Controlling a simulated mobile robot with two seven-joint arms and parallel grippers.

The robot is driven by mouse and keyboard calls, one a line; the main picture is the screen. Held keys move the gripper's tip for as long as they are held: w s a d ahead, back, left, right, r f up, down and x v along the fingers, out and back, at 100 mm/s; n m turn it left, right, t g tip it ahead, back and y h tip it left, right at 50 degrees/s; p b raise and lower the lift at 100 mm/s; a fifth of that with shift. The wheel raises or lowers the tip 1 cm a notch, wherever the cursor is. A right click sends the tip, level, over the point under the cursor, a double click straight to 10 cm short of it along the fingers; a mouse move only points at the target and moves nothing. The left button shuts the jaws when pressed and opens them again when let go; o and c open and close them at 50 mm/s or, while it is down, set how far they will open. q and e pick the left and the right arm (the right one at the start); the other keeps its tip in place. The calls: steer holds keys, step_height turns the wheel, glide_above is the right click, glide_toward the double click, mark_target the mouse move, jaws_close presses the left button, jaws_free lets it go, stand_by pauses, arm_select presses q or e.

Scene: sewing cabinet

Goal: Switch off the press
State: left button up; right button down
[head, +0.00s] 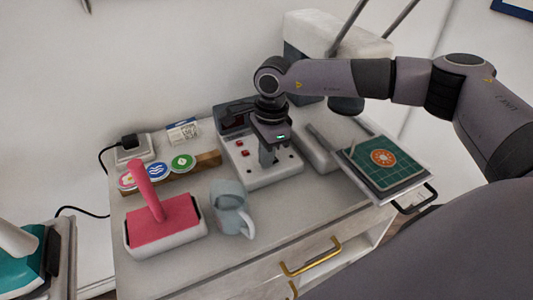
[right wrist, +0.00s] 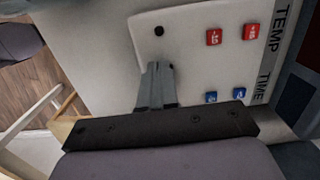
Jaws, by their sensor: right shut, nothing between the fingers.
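The press has a white control panel (head: 290,168) with red buttons and a dark display (head: 234,119) behind. In the right wrist view, the panel (right wrist: 190,60) shows red buttons (right wrist: 232,35) by the word TEMP, blue buttons (right wrist: 225,97) by TIME, and a small round black spot (right wrist: 159,31). My right gripper (head: 268,160) is shut and empty, pointing down over the panel. Its fingers (right wrist: 154,72) appear over the panel's edge area, left of the buttons; I cannot tell whether they touch it. My left gripper is not in view.
A green mat (head: 402,181) with an orange design lies on a tray at the right. A plug and cord (head: 130,142) are at the back left.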

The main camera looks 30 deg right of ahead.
steer(key=shift+d+r, duration=0.1)
steer(key=shift+d, duration=0.75)
step_height(320, 180, up, 7)
steer(key=shift+d, duration=0.25)
steer(key=shift+r, duration=0.1)
step_height(320, 180, up, 5)
glide_above(274, 162)
steer(key=w, duration=0.1)
steer(key=shift+w+d+r+y+p, duration=0.1)
steer(key=shift+r+y+p, duration=0.25)
steer(key=shift+r, duration=0.55)
